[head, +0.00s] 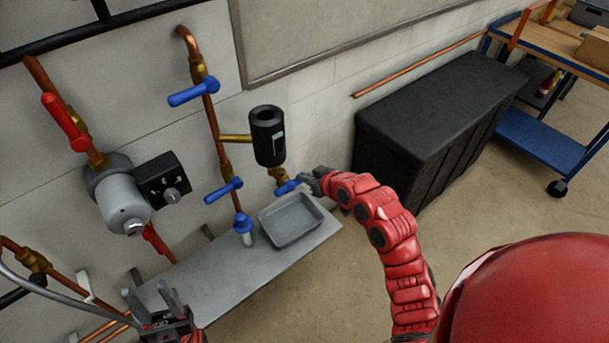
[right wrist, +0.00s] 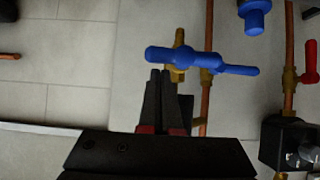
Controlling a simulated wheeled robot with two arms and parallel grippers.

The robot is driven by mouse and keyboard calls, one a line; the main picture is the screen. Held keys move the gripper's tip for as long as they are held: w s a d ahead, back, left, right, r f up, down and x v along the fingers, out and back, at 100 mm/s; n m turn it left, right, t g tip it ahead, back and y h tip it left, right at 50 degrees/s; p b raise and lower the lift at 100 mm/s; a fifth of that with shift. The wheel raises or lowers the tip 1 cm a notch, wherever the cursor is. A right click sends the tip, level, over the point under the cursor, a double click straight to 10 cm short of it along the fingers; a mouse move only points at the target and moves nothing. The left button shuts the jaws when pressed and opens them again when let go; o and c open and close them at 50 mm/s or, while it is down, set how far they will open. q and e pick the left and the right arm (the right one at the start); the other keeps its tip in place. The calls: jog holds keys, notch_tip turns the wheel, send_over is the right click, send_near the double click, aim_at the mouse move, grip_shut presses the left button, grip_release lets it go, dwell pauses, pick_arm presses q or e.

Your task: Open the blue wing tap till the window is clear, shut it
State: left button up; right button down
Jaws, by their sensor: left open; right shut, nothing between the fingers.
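The blue wing tap (head: 287,187) sits on a brass outlet under a black cylinder (head: 267,135). My right gripper (head: 308,182) is shut and empty at the tap's right end. In the right wrist view its closed fingertips (right wrist: 160,74) are just below a blue handle (right wrist: 168,54); I cannot tell whether they touch. A grey tray (head: 268,233) lies below the tap. My left gripper (head: 152,297) is open and empty at lower left.
Blue levers (head: 194,92) (head: 223,190) are on the copper pipe to the left. A blue-capped fitting (head: 243,224) stands beside the tray on the grey shelf (head: 190,280). Red levers (head: 64,122) and a pump (head: 122,202) are further left. A black chest (head: 430,110) stands right.

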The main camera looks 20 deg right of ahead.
jog(key=shift+w+f, duration=0.1)
jog(key=shift+f, duration=0.2)
jog(key=shift+w+d+f+m+y+b, duration=0.1)
jog(key=shift+d+f+m+y+b, duration=0.15)
jog(key=shift+m+y+b, duration=0.3)
dwell(0.5)
jog(key=shift+w+d+f+m+g+y+b, duration=0.15)
jog(key=shift+f+m+y+b, duration=0.65)
jog(key=shift+m+y+b, duration=0.45)
jog(key=shift+s+d+f+m+g+y+b, duration=0.1)
jog(key=shift+f+m+y+b, duration=0.7)
jog(key=shift+m+y+b, duration=0.45)
jog(key=shift+w+d+f+m+g+y+b, duration=0.15)
jog(key=shift+f+m+y+b, duration=0.65)
jog(key=shift+m+y+b, duration=0.45)
